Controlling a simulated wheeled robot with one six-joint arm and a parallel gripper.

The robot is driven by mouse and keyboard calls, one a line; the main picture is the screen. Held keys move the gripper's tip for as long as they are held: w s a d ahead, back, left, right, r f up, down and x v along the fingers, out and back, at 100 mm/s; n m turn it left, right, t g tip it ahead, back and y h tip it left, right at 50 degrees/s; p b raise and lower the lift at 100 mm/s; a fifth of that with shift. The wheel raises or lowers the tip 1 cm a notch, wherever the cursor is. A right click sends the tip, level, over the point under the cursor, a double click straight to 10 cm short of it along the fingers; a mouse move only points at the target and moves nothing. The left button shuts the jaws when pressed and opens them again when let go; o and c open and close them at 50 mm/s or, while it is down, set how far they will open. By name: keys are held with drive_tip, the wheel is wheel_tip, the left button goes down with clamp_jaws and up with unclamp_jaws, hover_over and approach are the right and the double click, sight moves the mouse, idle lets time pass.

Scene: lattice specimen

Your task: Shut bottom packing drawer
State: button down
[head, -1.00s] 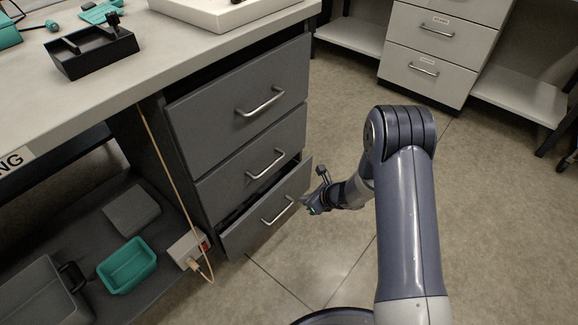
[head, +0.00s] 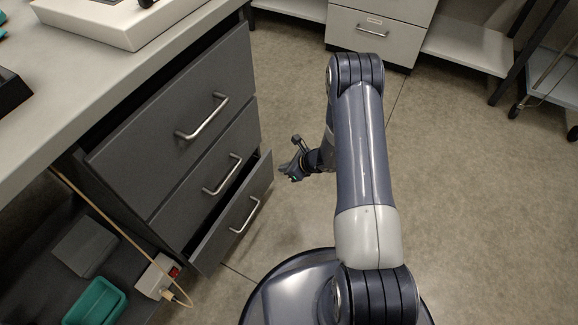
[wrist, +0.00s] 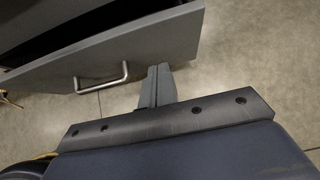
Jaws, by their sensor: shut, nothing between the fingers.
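The bottom packing drawer (head: 232,217) is the lowest of three grey drawers under the bench. It stands partly open, with a dark gap behind its front's top edge. Its silver bar handle (head: 244,215) faces the floor area on the right. My gripper (head: 285,172) is shut and empty, to the right of the drawer front near its far end. In the wrist view the drawer front (wrist: 150,62) and handle (wrist: 102,78) lie ahead to the left. The shut fingers (wrist: 157,86) are close to the front's right end; whether they touch it I cannot tell.
The middle drawer (head: 207,168) and top drawer (head: 180,125) are shut. A white power strip (head: 157,276) with a cable and a teal bin (head: 95,303) are on the lower shelf. A light drawer cabinet (head: 375,30) stands at the back. Open floor lies to the right.

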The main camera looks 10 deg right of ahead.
sight(258, 163)
drive_tip(key=shift+w+a+f+b, duration=0.25)
drive_tip(key=shift+w+a+f, duration=0.25)
drive_tip(key=shift+w+a, duration=0.3)
drive_tip(key=shift+w+a+f+b, duration=0.25)
drive_tip(key=shift+w+a+f, duration=0.3)
drive_tip(key=shift+a, duration=0.5)
drive_tip(key=shift+w+a+f+b, duration=0.25)
drive_tip(key=shift+w+a+f, duration=0.15)
drive_tip(key=shift+w+a, duration=0.45)
drive_tip(key=shift+a, duration=0.1)
drive_tip(key=w+a+b, duration=0.1)
drive_tip(key=w+a, duration=0.1)
drive_tip(key=a, duration=0.1)
drive_tip(key=shift+w+f, duration=0.1)
drive_tip(key=shift+w, duration=0.1)
drive_tip(key=shift+w+a+r, duration=0.2)
drive_tip(key=shift+w+a, duration=0.1)
